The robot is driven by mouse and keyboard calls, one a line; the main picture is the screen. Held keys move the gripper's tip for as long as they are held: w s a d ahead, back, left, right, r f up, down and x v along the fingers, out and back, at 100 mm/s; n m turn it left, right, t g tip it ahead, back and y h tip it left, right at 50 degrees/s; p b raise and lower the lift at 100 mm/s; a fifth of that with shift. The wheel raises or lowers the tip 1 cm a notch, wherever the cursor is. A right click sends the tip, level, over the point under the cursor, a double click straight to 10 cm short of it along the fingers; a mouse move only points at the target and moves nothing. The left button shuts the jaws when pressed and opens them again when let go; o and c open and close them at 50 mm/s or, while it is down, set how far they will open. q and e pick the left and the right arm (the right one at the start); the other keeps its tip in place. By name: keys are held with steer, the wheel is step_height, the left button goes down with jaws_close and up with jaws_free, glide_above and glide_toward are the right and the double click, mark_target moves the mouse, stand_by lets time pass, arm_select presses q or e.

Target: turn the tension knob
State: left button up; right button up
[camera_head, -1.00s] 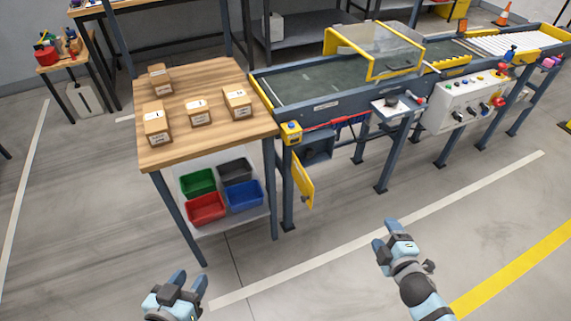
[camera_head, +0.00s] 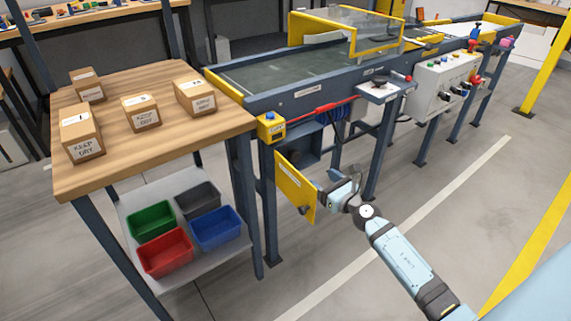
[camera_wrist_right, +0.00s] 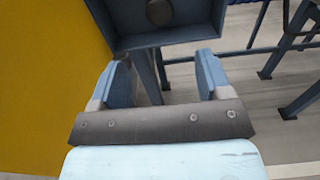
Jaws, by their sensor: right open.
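A round dark knob (camera_wrist_right: 160,12) sits inside an open blue-grey box (camera_wrist_right: 180,40) at the top of the right wrist view. In the head view this box (camera_head: 300,148) hangs under the near end of the conveyor, and the knob inside cannot be made out. Its yellow door (camera_head: 294,188) hangs open, with a small dark knob on it. My right gripper (camera_head: 333,187) is just right of the door. Its fingers (camera_wrist_right: 162,80) are apart and empty, below the box and short of the knob. My left gripper is out of view.
A wooden table (camera_head: 150,165) with several cartons stands left, with coloured bins on its lower shelf. A yellow block with a blue button (camera_head: 270,127) sits on the conveyor's (camera_head: 310,95) near corner. Conveyor legs stand behind my gripper. Floor in front is clear.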

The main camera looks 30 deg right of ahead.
mark_target(297, 158)
steer(key=w, duration=0.4)
steer(key=w+b, duration=0.1)
steer(key=w, duration=0.3)
steer(key=w+a+b, duration=0.1)
steer(key=w, duration=0.3)
steer(key=shift+w, duration=0.5)
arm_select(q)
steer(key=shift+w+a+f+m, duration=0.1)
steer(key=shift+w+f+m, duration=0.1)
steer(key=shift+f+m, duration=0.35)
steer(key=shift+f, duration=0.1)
arm_select(e)
steer(key=shift+r, duration=0.1)
steer(key=c, duration=0.9)
